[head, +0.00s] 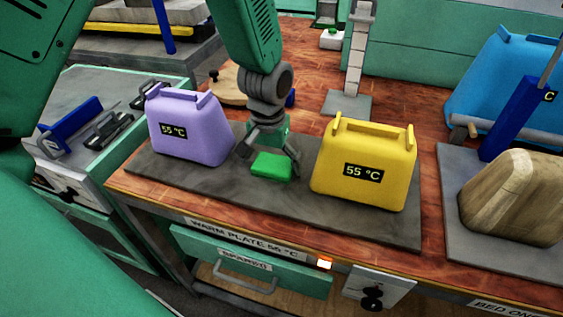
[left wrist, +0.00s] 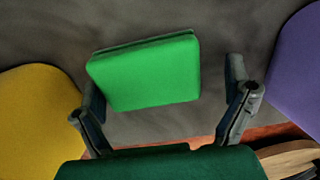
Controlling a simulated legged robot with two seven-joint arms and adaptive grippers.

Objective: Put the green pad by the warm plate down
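The green pad (head: 271,167) is a small flat block over the grey warm plate (head: 228,187), between a purple case (head: 188,130) and a yellow case (head: 362,172). It appears to lie flat on the plate. My left gripper (head: 269,158) points down at the pad, its fingers spread to either side. In the left wrist view the pad (left wrist: 145,75) shows between the open fingers, with a clear gap to the right finger. The left finger is close to the pad's edge in that view. My right gripper is not in view.
Both cases read 55 °C and stand close beside my left gripper. A stepped grey post (head: 355,60) stands behind the plate. A blue case (head: 505,85) and a wooden-looking block (head: 515,198) are at the right. The plate's front strip is bare.

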